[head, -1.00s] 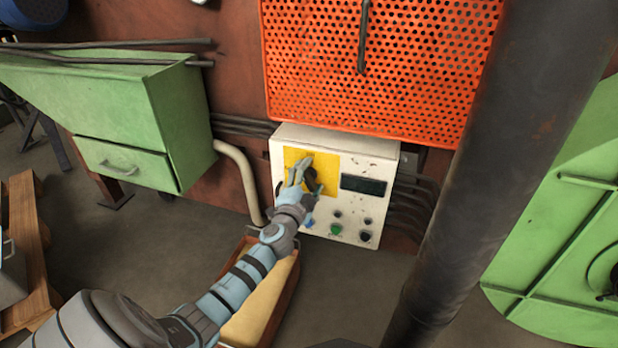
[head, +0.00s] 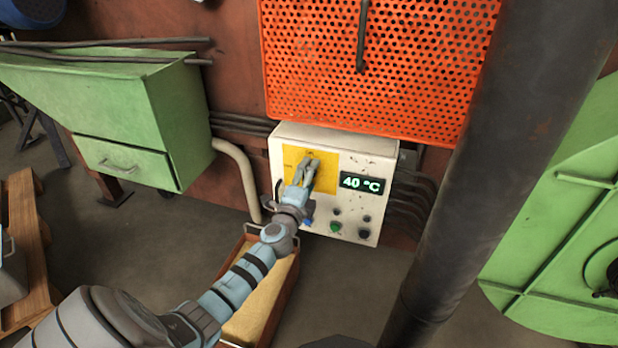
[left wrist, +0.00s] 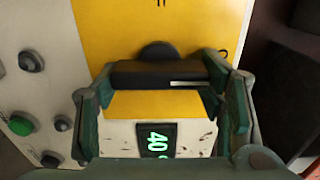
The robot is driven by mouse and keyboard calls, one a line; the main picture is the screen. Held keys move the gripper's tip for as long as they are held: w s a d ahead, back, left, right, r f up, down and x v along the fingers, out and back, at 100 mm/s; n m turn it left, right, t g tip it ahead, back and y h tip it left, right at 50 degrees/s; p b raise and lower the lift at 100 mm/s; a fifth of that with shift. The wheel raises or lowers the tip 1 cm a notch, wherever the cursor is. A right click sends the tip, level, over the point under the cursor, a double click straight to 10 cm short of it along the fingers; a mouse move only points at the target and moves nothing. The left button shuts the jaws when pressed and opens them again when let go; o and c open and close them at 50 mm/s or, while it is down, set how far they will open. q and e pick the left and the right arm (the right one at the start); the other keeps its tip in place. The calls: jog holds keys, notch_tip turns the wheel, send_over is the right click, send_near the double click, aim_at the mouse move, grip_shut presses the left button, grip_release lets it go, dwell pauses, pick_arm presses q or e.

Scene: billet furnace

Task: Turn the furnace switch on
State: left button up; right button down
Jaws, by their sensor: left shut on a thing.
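The white furnace control box (head: 355,220) has a yellow plate (head: 326,180) that carries the furnace switch, a black rotary handle. In the left wrist view the switch handle (left wrist: 158,74) lies crosswise between the fingers of my left gripper (left wrist: 160,84), which is shut on it. In the head view the left gripper (head: 306,173) reaches the yellow plate and largely hides the switch. The box's display (head: 362,183) is lit and reads 40 °C; it also shows in the left wrist view (left wrist: 157,140). My right gripper is not in view.
A green button (head: 335,227) and several dark knobs sit below the display. An orange perforated panel (head: 380,70) is above the box. A thick dark pipe (head: 480,170) stands to the right, and a green cabinet (head: 125,110) to the left. An open trough (head: 265,290) lies below my arm.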

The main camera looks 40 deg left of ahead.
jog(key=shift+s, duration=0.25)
pick_arm(q)
jog(key=o, duration=1.2)
jog(key=shift+c, duration=0.2)
jog(key=shift+s+d, duration=0.1)
jog(key=shift+s, duration=0.15)
jog(key=v, duration=1.1)
jog(key=shift+s, duration=0.25)
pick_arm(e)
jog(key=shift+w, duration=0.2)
pick_arm(q)
jog(key=shift+d, duration=0.1)
